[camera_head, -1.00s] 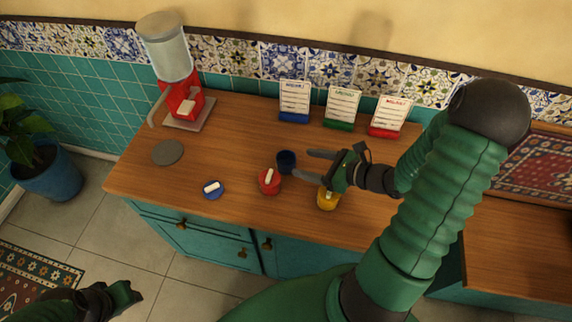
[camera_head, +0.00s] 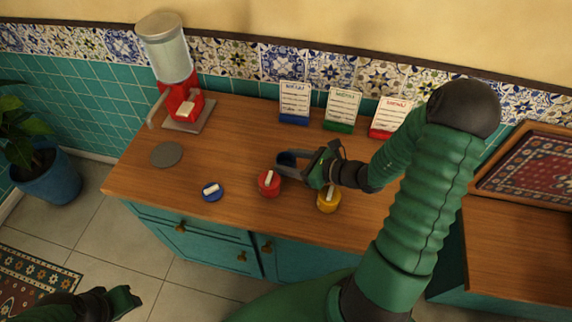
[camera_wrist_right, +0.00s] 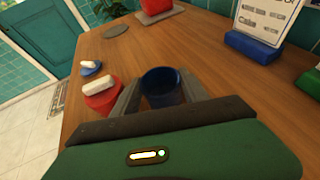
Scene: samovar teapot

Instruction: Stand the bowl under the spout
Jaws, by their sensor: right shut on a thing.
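The dark blue bowl (camera_wrist_right: 162,86) stands upright on the wooden counter between the fingers of my right gripper (camera_head: 292,163). The fingers are shut on its sides, as the right wrist view shows. In the head view the bowl is partly hidden by the fingers. The dispenser (camera_head: 168,62), with a clear tank and red base, stands at the back left on a tray (camera_head: 190,124); its spout is too small to make out clearly. My left gripper (camera_head: 125,298) is at the lower left, away from the counter, and its fingers are unclear.
A red lidded pot (camera_head: 269,184) stands just left of the right gripper, a yellow one (camera_head: 328,200) in front, a blue lid-like piece (camera_head: 212,192) farther left. A grey disc (camera_head: 166,155) lies near the dispenser. Menu stands (camera_head: 294,104) line the back.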

